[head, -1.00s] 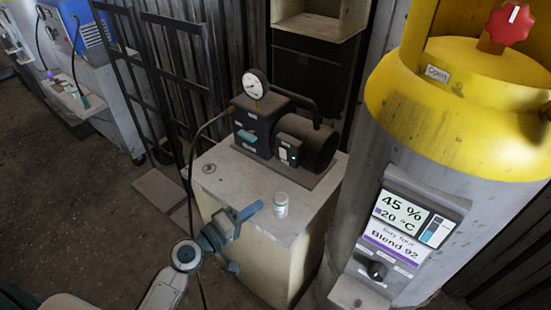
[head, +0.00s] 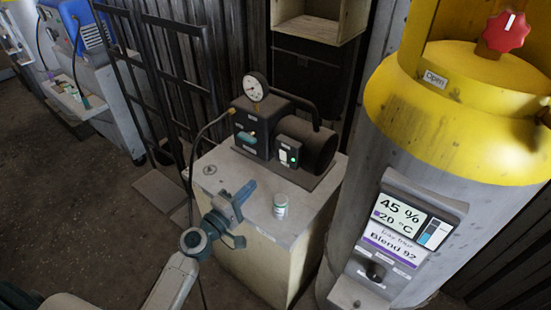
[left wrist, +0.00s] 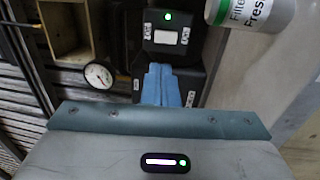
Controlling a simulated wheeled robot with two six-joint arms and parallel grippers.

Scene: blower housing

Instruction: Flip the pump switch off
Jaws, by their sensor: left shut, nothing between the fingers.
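The black pump (head: 308,143) sits on a pale cabinet. Its switch panel (head: 288,153) faces front with a white rocker and a lit green light. In the left wrist view the switch panel (left wrist: 166,29) is at top centre, its green light lit. My left gripper (head: 249,188) is in front of the pump and lower than the panel, apart from it in the head view. Its blue fingers (left wrist: 162,82) are together and empty, pointing toward the panel in the wrist view. My right gripper is not in view.
A small white-and-green can (head: 280,206) stands on the cabinet (head: 240,183), right of my left gripper; it shows at the wrist view's upper right (left wrist: 250,12). A gauge (head: 255,87) rises from the pump. A yellow-topped tank (head: 455,130) with a display stands at right.

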